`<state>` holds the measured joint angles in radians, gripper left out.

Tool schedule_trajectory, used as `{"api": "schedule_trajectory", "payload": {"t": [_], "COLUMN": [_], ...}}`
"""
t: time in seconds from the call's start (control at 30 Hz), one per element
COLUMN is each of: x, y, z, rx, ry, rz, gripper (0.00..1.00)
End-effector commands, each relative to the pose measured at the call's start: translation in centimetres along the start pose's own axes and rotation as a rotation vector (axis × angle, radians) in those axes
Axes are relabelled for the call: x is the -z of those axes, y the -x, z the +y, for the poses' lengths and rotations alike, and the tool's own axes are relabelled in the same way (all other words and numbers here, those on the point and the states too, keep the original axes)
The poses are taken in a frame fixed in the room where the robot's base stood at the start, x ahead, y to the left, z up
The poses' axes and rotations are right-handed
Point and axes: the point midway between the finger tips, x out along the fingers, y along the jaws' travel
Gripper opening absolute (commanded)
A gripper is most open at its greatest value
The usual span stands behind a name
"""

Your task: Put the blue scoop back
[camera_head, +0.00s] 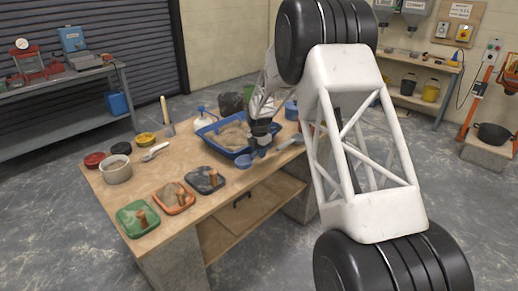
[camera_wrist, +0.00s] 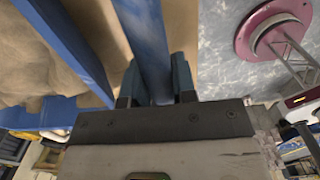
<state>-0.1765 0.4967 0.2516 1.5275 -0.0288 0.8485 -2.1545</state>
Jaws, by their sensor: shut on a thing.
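The blue scoop (camera_head: 244,161) is at the front edge of the blue tub (camera_head: 212,147), its round bowl outside the rim on the near side. I cannot tell whether it touches the table. My gripper (camera_head: 262,140) is above the tub's right front part, partly hidden by my arm. In the wrist view my gripper (camera_wrist: 155,88) is shut on the long blue handle of the scoop (camera_wrist: 148,40), which runs away between the fingers. The tub's blue wall (camera_wrist: 68,45) and the sand inside (camera_wrist: 35,60) lie to the left there.
Green (camera_head: 127,229), orange (camera_head: 168,206) and black (camera_head: 197,187) trays line the table's front left. A grey tool (camera_head: 290,142) lies right of the scoop. The middle left wood is clear.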

Motion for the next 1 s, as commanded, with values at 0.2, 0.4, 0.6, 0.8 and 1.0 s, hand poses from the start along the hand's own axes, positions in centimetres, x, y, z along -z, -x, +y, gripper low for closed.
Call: {"api": "schedule_trajectory", "payload": {"t": [0.2, 0.4, 0.6, 0.8, 1.0], "x": [0.0, 0.0, 0.0, 0.0, 0.0], "y": [-0.1, -0.1, -0.2, -0.6, -1.2], "z": [0.0, 0.0, 0.0, 0.0, 0.0], "rx": [-0.002, -0.001, -0.001, -0.001, -0.001], "ry": [0.008, 0.007, 0.007, 0.007, 0.007], "rz": [0.000, 0.000, 0.000, 0.000, 0.001], "gripper": [0.00, 0.00, 0.00, 0.00, 0.00]}}
